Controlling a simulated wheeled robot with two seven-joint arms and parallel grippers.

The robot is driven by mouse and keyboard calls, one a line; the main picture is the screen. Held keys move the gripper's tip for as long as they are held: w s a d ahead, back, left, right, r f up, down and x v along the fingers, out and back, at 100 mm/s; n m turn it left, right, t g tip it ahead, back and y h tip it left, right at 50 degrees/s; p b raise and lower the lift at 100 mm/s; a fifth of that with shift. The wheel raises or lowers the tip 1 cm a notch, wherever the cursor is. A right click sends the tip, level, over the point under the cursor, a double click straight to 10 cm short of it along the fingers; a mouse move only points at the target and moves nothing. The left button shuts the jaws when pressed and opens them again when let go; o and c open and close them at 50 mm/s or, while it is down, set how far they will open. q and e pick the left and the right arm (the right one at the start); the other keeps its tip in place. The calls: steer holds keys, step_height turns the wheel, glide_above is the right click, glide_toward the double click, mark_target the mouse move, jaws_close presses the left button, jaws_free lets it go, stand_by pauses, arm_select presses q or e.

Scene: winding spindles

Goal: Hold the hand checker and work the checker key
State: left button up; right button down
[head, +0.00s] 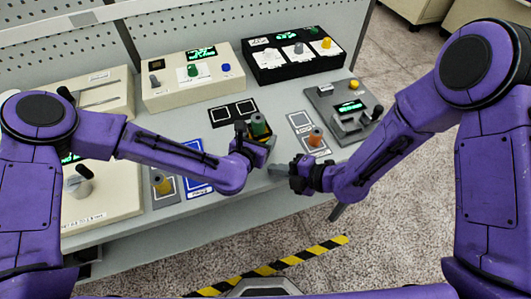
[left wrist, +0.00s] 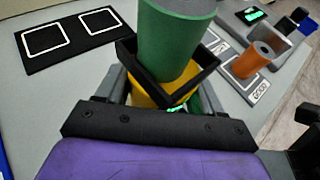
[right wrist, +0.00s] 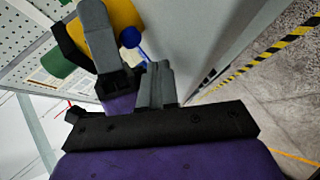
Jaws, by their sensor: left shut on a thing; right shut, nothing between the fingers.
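The hand checker is a yellow body with a black square cup, seen in the left wrist view (left wrist: 150,93). A green spindle (left wrist: 175,35) stands in the cup and also shows in the head view (head: 259,125). My left gripper (head: 254,140) is shut on the checker, holding it above the table's front part. In the right wrist view the checker's yellow side (right wrist: 122,14) shows, with the blue checker key (right wrist: 131,38) sticking out on a stem. My right gripper (head: 279,169) is shut and empty, close below the checker; its fingertips (right wrist: 157,72) look apart from the key.
An orange spindle (head: 315,137) stands on a card to the right, a yellow one (head: 161,182) to the left. A grey lever device (head: 345,108), a black knob box (head: 292,56) and a cream box (head: 190,75) stand behind. The table's front edge is close.

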steer(key=s, duration=0.1)
steer(key=s+d, duration=0.1)
steer(key=shift+s, duration=0.35)
stand_by(0.4)
arm_select(q)
steer(key=o, duration=1.3)
